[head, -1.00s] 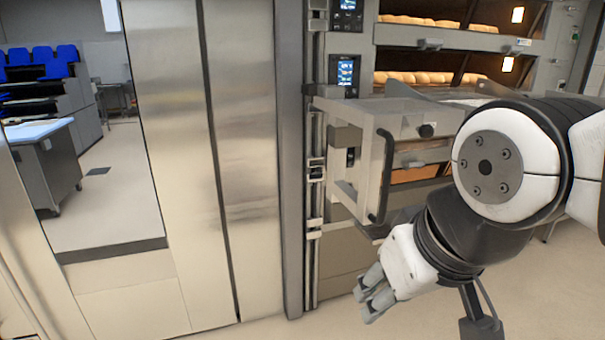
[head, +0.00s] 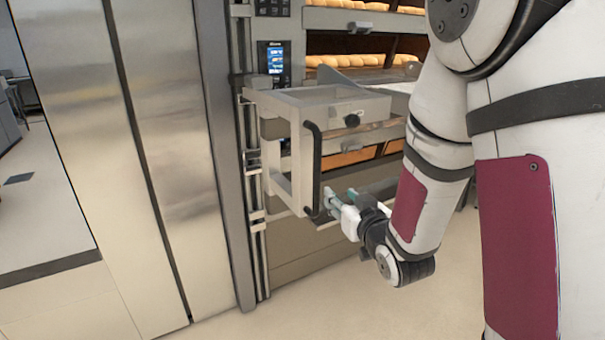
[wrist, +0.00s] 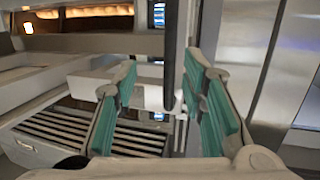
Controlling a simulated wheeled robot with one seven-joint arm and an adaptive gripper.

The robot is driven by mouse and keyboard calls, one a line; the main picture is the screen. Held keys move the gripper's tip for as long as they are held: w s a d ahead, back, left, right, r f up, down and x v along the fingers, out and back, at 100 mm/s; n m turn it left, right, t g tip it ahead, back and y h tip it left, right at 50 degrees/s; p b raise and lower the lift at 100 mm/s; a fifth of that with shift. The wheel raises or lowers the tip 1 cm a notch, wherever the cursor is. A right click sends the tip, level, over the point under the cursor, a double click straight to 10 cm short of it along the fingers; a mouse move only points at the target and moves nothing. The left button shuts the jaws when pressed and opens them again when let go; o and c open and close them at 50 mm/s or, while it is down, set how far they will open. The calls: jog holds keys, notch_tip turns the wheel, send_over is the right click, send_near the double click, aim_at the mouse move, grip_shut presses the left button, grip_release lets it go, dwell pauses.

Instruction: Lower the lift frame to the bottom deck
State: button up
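The lift frame (head: 277,175) is a pale grey box-like frame on the vertical rails at the oven's left side, with its top just below the lit deck with loaves. Its black upright handle (head: 313,165) is on the near side, with a round black knob (head: 351,121) to the right. My gripper (head: 329,199) is beside the handle's lower part, to its right. In the wrist view, my gripper (wrist: 163,75) is open, teal pads apart, with the dark handle (wrist: 172,60) showing upright between the fingers. I see no contact with it.
Decks with loaves (head: 345,61) are open above the frame, and a lower deck (head: 345,158) glows orange below its top. A control screen (head: 275,62) is on the left post. Steel panels (head: 165,150) stand at left. The floor (head: 390,310) in front is clear.

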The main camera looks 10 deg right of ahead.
aim_at(318, 177)
jog(key=shift+n+t+y, duration=0.3)
jog(key=shift+t+y, duration=0.2)
jog(key=shift+t, duration=0.2)
jog(key=w+a, duration=0.1)
jog(key=w, duration=0.8)
jog(key=w+a+b, duration=0.1)
jog(key=w, duration=0.3)
jog(key=shift+w+a+f, duration=0.2)
jog(key=shift+a+f, duration=0.1)
jog(key=shift+c, duration=0.3)
grip_shut()
